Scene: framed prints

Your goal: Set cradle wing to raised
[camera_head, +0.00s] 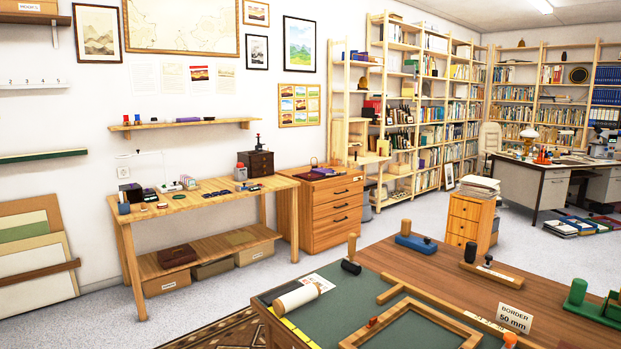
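Neither of my grippers shows in the head view. No part here is clearly marked as a cradle wing, so I cannot tell its position. A green stand with upright posts (577,293) is on the workbench at the right edge, partly cut off. A wooden frame (440,319) lies on the green mat (345,312) at the bottom, cut off by the picture edge. A wooden block with a knob and a handle (497,273) stands behind it.
The workbench (400,262) fills the lower right. It carries a paper roll (297,298), a wooden-handled tool (352,253), a blue tool (416,243) and a "BORDER 50 mm" card (513,318). A side table (180,203) and drawer cabinet (329,212) stand along the wall. Grey floor lies between.

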